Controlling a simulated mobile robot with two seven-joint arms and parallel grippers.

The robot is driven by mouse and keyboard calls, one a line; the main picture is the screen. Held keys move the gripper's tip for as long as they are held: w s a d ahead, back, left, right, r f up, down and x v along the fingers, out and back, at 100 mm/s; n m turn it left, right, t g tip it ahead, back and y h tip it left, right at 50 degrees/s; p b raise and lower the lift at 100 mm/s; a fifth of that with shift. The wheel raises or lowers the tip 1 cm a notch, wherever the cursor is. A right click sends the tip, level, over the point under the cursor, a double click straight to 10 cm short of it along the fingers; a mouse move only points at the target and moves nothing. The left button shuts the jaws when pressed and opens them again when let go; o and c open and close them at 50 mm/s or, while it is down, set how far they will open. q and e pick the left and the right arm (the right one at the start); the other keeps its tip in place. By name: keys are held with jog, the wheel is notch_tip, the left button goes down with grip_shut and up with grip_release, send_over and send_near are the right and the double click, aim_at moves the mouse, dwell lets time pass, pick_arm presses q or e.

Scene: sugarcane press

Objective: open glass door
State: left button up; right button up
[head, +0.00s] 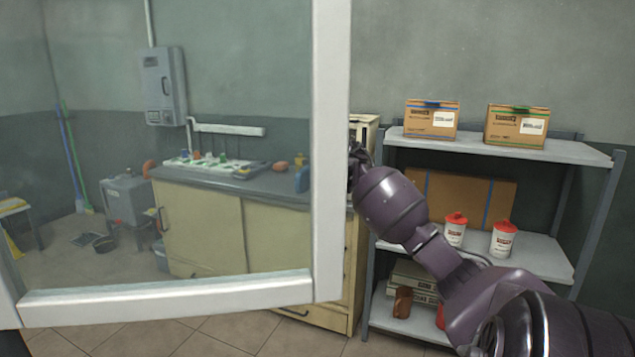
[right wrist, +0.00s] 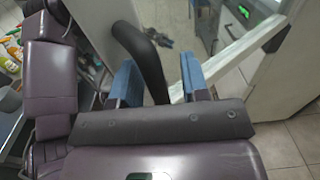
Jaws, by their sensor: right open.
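The glass door (head: 331,150) fills the left of the head view, a clear pane in a white frame. Its white frame also shows in the right wrist view (right wrist: 235,55). My right gripper (head: 354,165) is at the right edge of the frame, its fingers mostly hidden in the head view. In the right wrist view its blue-padded fingers (right wrist: 160,82) are apart. A dark curved handle (right wrist: 146,55) runs between them, closer to the left finger. Whether it touches a finger is unclear. My left gripper is not in view.
Behind the glass are a cream cabinet with a grey counter (head: 235,185) and a grey wall box (head: 163,87). A metal shelf (head: 560,150) with cardboard boxes (head: 432,120) and red-lidded containers (head: 503,240) stands at right, behind my right arm. Tiled floor shows below.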

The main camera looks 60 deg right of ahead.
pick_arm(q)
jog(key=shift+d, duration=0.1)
pick_arm(e)
jog(key=shift+s+d+r, duration=0.1)
jog(key=shift+d, duration=0.1)
jog(key=shift+d, duration=0.25)
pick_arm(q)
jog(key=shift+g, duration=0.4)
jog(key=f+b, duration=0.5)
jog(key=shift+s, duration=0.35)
pick_arm(e)
jog(key=w+d, duration=0.1)
jog(key=d, duration=0.9)
jog(key=shift+w, duration=0.4)
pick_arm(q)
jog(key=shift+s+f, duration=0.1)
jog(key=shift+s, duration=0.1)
